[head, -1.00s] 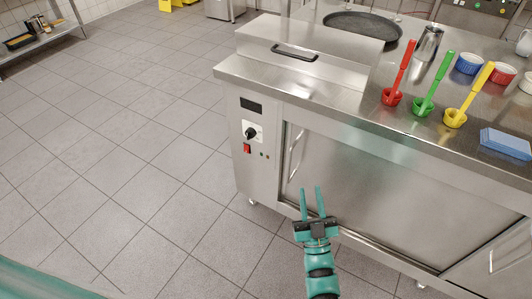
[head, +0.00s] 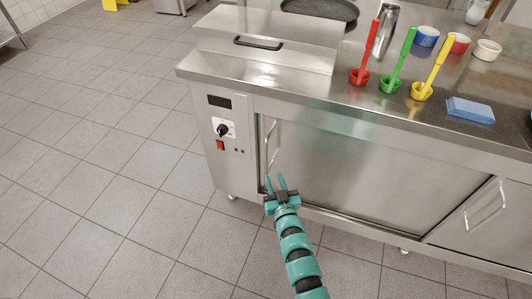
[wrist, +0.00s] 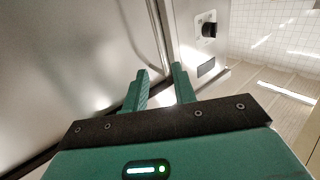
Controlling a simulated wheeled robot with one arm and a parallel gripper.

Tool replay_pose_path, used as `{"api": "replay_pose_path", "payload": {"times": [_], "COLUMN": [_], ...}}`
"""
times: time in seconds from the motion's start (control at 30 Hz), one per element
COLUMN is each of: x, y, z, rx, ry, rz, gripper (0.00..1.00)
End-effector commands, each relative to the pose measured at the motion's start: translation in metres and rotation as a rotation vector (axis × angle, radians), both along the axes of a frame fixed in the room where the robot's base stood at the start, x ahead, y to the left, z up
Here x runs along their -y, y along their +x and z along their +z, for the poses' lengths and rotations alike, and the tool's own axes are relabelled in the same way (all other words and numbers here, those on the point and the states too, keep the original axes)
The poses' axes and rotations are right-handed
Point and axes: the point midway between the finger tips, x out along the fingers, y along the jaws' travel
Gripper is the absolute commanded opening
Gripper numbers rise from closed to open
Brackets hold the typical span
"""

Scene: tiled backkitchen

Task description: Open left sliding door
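The left sliding door (head: 345,175) is a steel panel in the front of the cabinet. Its upright bar handle (head: 270,145) is near the panel's left edge; the handle also shows in the wrist view (wrist: 158,45). My gripper (head: 275,181) is open and empty, with its teal fingers pointing up close to the handle's lower end. In the wrist view the fingers (wrist: 162,80) are spread, and the handle lies just beyond the gap between them. I cannot tell whether either finger touches it.
A control panel with a knob (head: 223,130) is left of the door. The right door (head: 490,215) has its own handle. The floor on the left is clear.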

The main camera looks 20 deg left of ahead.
Motion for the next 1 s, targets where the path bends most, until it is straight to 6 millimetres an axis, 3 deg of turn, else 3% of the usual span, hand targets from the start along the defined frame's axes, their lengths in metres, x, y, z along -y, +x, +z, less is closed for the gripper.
{"api": "replay_pose_path", "payload": {"times": [0.6,1.0], "x": [-0.042,-0.063], "y": [0.071,0.104], "z": [0.001,0.001], "rx": [0.002,0.002], "ry": [0.001,0.0], "rz": [-0.002,-0.002], "gripper": [0.27,0.27]}}
